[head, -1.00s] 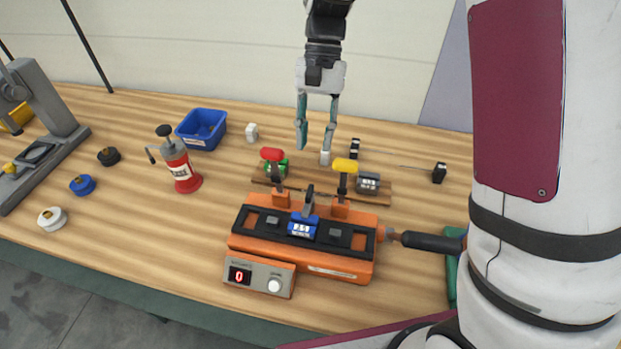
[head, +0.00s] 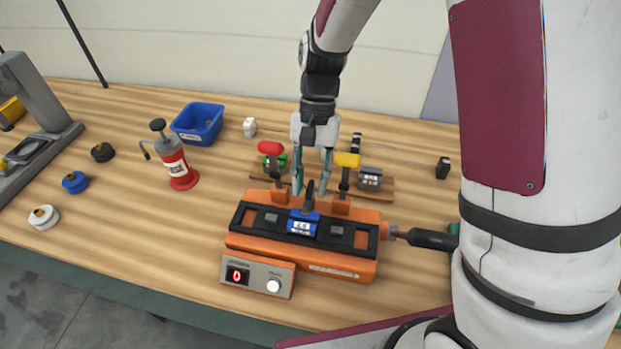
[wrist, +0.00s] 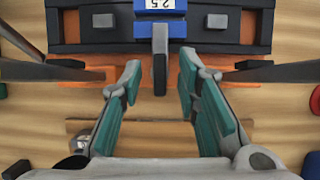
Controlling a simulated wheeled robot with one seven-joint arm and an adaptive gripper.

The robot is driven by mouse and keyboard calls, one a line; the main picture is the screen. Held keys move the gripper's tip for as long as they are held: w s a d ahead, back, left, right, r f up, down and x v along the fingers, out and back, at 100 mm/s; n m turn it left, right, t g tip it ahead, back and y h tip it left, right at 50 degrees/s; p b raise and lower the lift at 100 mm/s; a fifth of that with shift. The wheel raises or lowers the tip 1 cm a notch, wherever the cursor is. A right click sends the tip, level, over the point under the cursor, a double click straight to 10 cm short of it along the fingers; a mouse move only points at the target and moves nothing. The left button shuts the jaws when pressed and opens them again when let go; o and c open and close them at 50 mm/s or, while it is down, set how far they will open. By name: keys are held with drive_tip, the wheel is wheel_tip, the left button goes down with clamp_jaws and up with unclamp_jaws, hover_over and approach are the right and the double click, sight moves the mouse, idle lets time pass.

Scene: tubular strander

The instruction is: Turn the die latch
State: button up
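The die latch appears as a dark upright lever (head: 309,196) on a blue block (head: 302,228) with a white label. The block sits mid-way along the black top of an orange machine (head: 340,264). My gripper (head: 309,188) is open, pointing down just above the latch, with one teal finger to each side. In the wrist view the lever (wrist: 160,72) stands between the fingertips of my gripper (wrist: 160,62), with a gap on both sides. No contact shows.
Red-topped (head: 270,148) and yellow-topped (head: 347,160) levers stand close on either side of my gripper. A black handle (head: 432,240) sticks out right. A grey box with a red display (head: 238,275) is in front. A red pump bottle (head: 176,162) and blue bin (head: 198,124) stand left.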

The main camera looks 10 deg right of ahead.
clamp_jaws()
drive_tip(key=shift+s+d+r+m+y+p, duration=0.15)
drive_tip(key=shift+m+y+p, duration=0.15)
drive_tip(key=shift+m+p, duration=0.45)
drive_tip(key=shift+m+t, duration=0.4)
drive_tip(key=shift+m, duration=0.45)
unclamp_jaws()
drive_tip(key=shift+w, duration=0.2)
drive_tip(key=v, duration=1.1)
drive_tip(key=shift+w+d+r, duration=0.2)
drive_tip(key=shift+r, duration=0.1)
